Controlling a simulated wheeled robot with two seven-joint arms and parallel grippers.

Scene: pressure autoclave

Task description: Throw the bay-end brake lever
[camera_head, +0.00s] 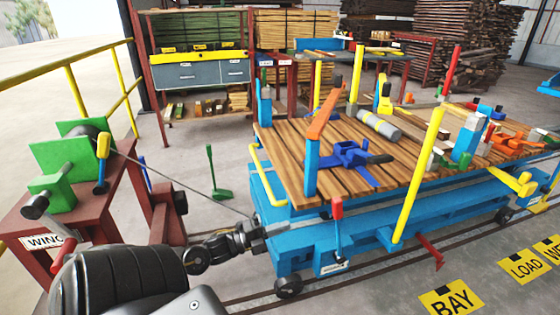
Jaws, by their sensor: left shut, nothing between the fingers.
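My right gripper is out of view.
A red winch table (100,215) with green parts stands at left, and a cable runs from it to the cart. A green floor lever (215,175) stands behind my arm. A yellow post (418,175) rises right of the lever. A BAY sign (452,300) lies on the floor.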

